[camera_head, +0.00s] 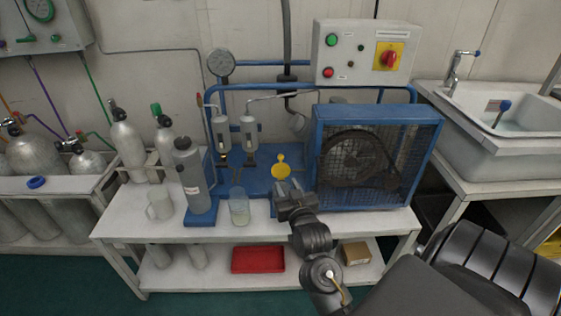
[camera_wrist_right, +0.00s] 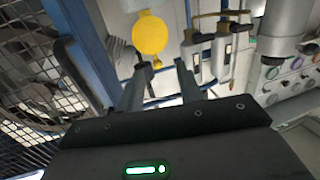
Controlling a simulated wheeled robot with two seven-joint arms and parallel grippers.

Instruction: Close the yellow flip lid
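The yellow flip lid (camera_head: 281,171) is a round disc with a small tab, raised above the blue bench plate beside the compressor cage. It also shows in the right wrist view (camera_wrist_right: 150,35), its broad face toward the camera, just beyond the fingertips. What it is hinged to is mostly hidden behind my right gripper. My right gripper (camera_head: 287,190) is just in front of and below the lid, apart from it as far as I can see. In the wrist view its two fingers (camera_wrist_right: 164,67) stand apart with nothing between them. My left gripper is not in view.
The blue compressor cage (camera_head: 375,155) stands close on the right. A clear beaker (camera_head: 239,207) and a grey filter cylinder (camera_head: 193,178) stand on the left. Two small filter units (camera_head: 249,134) rise behind. The white table (camera_head: 130,220) has free room at its front edge.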

